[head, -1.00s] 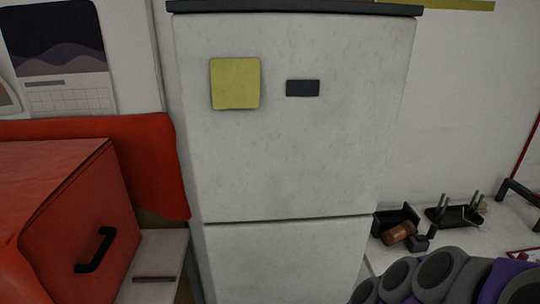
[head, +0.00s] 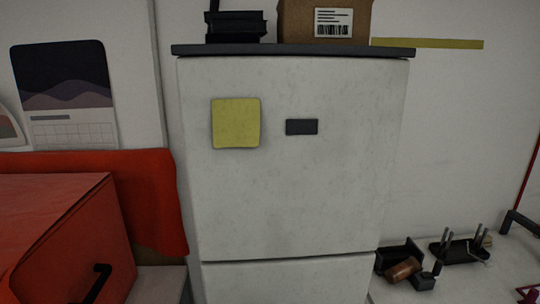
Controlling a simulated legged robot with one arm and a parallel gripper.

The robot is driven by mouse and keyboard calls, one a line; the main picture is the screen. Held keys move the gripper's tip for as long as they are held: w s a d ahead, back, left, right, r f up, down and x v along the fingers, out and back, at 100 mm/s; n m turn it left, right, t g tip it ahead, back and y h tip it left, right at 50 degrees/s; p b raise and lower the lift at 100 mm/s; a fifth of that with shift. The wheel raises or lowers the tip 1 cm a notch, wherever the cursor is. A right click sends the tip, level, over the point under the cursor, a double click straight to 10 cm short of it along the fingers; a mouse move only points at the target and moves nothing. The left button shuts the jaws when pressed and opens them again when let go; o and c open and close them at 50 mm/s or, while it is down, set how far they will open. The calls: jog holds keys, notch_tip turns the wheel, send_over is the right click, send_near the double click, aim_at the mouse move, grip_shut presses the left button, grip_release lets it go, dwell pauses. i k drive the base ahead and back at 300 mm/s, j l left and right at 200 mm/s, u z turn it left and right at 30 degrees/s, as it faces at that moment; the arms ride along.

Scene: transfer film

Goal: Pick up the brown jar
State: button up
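A small brown rounded object (head: 403,269), which looks like the brown jar, is at the lower right of the head view. It seems to lie tilted on its side on a pale surface (head: 510,262). It is against or in front of a black open box-like item (head: 399,251), and I cannot tell whether it is partly inside. A small black piece (head: 422,282) sits close to its right. My gripper is not in view.
A white fridge (head: 290,190) fills the middle, with a black item (head: 235,27) and a cardboard box (head: 325,20) on top. A black tray-like item with upright prongs (head: 459,250) stands right of the jar. A red box (head: 65,235) is at left.

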aim_at(394, 274)
jog(key=i+l+z, duration=0.15)
jog(key=i+z, duration=0.35)
jog(key=i+j+z, duration=0.1)
jog(key=i+z, duration=0.4)
jog(key=i, duration=0.1)
